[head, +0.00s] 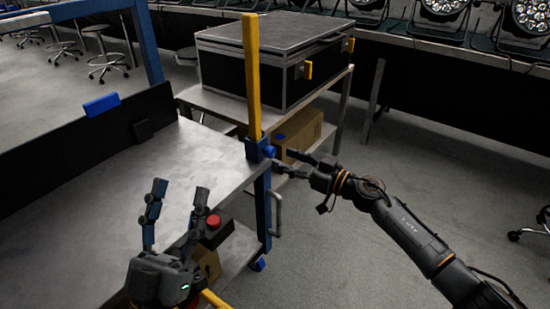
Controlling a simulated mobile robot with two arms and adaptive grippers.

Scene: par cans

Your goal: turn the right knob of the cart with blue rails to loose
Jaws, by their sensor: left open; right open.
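The cart with blue rails fills the left; its grey metal top (110,195) is bare. At its right corner a yellow upright (251,75) stands in a blue bracket (257,149). A small blue knob (269,152) sticks out on the bracket's right side. My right gripper (283,160) is open, its fingers pointing left with their tips close to the knob. I cannot tell whether they touch it. My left gripper (178,200) is open and empty, fingers up, at the cart's near edge.
A black box with a red button (213,221) is at the cart's near edge, close to my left gripper. Behind stands another cart with a black flight case (275,60) and a cardboard box (298,137) below. Stage lights (440,12) line the back.

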